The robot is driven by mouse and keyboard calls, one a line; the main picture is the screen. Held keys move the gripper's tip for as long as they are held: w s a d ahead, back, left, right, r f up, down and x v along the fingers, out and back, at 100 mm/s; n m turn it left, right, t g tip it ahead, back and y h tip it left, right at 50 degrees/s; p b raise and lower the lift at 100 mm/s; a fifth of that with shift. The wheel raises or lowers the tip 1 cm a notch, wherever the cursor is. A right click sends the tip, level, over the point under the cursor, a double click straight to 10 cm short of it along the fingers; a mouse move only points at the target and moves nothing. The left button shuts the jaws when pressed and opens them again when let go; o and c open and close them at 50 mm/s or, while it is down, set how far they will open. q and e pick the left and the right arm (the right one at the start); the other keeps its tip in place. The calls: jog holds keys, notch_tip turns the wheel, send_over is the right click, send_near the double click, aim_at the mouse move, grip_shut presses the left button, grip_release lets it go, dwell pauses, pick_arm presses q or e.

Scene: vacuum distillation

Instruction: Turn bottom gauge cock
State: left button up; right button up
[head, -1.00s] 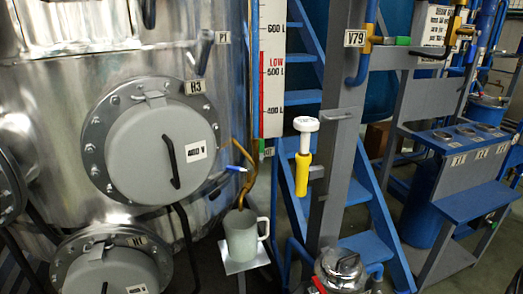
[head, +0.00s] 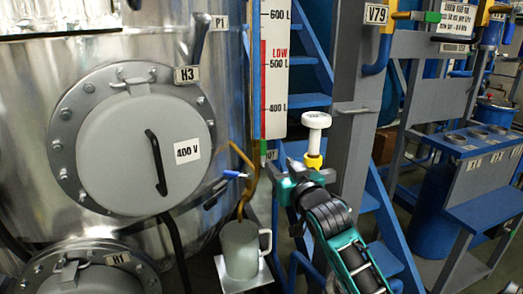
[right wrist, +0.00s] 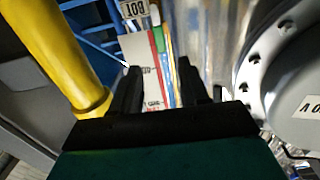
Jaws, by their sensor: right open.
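The level gauge (head: 275,75) is a tall white scale board with a red LOW band, on the front of the steel vessel. A small tag (head: 271,154), too small to read here, sits at its lower end. In the right wrist view a tag reading BOT (right wrist: 134,9) lies just beyond the fingers. I cannot clearly make out the bottom cock itself. My right gripper (head: 288,165) is below the gauge's lower end, pointing up and away. Its black fingers (right wrist: 160,72) are apart and empty, with the coloured gauge strips showing between them. My left gripper is out of view.
A grey mug (head: 240,250) sits under a brown tube and a blue-handled tap (head: 233,174). Blue stairs (head: 378,215) stand behind.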

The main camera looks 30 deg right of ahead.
aim_at(264, 147)
jog(key=b+x, duration=0.1)
jog(key=x, duration=1.1)
jog(key=shift+w+d+r, duration=0.1)
jog(key=shift+w, duration=0.2)
grip_shut()
